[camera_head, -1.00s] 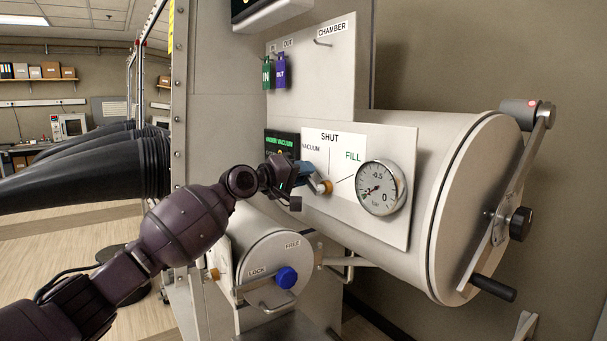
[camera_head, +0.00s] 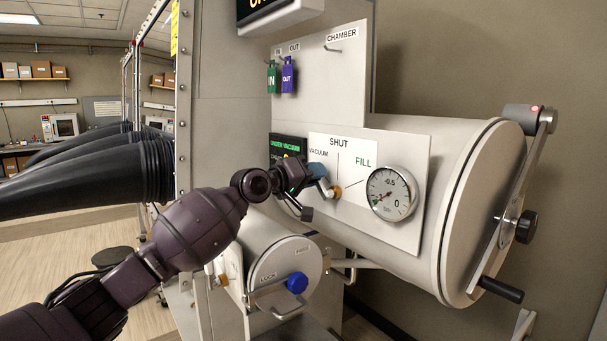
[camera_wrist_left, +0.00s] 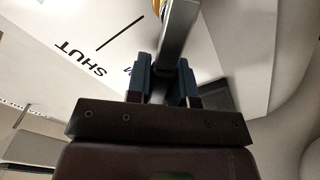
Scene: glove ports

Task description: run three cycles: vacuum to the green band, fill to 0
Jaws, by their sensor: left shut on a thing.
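The valve lever (camera_head: 325,187) is a grey bar on an orange pivot, on a white panel marked VACUUM, SHUT and FILL. It slants up and left from the pivot, toward the VACUUM mark. My left gripper (camera_head: 316,172) is shut on the lever's outer end. In the left wrist view the grey lever (camera_wrist_left: 178,35) runs between its two dark blue finger pads. The round gauge (camera_head: 391,193) is right of the lever. Its needle points down and left, near a small green area; the exact reading is too small to tell. My right gripper is not in view.
A small green-lit sign (camera_head: 287,145) left of the valve is partly hidden by my gripper. Green IN and purple OUT tags (camera_head: 288,75) hang above. The large chamber door (camera_head: 490,205) is at right, a smaller port (camera_head: 285,268) with a blue knob below. Black gloves (camera_head: 95,175) stick out at left.

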